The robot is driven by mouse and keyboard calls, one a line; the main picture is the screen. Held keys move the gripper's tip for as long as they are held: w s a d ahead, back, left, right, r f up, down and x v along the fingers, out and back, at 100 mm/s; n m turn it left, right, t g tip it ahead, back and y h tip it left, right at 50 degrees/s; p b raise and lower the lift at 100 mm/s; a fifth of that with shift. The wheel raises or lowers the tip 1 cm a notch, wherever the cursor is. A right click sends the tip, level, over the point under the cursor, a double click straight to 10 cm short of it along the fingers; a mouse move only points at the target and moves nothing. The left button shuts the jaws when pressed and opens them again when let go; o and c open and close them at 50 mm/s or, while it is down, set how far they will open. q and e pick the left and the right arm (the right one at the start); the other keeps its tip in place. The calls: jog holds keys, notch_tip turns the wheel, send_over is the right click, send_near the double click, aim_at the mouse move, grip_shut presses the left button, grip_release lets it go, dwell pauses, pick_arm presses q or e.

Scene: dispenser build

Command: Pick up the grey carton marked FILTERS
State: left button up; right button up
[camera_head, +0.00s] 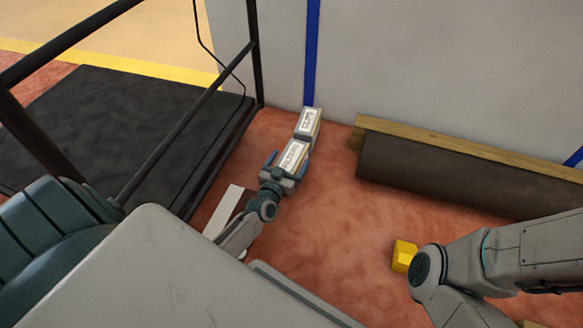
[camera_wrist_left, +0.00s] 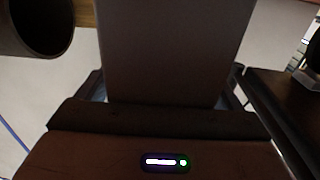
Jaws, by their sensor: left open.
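The grey carton marked FILTERS (camera_head: 293,154) stands on the reddish floor near the middle of the head view, its white label facing up. My left gripper (camera_head: 286,166) is open, with one finger on each side of the carton's near end. In the left wrist view the carton (camera_wrist_left: 170,50) fills the top middle, between the fingers of the left gripper (camera_wrist_left: 164,92). I cannot tell whether the fingers touch it. My right arm comes in from the right, but its gripper does not show.
A second labelled carton (camera_head: 308,122) stands right behind the FILTERS one, near the wall. A dark platform (camera_head: 115,120) with black rails is at left. A dark roll (camera_head: 430,175) and wooden beam (camera_head: 470,148) lie along the wall. A yellow block (camera_head: 403,255) sits by my right arm.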

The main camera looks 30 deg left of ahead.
pick_arm(q)
jog(key=c, duration=1.6)
jog(key=shift+r, duration=0.1)
grip_shut()
jog(key=shift+r, duration=0.15)
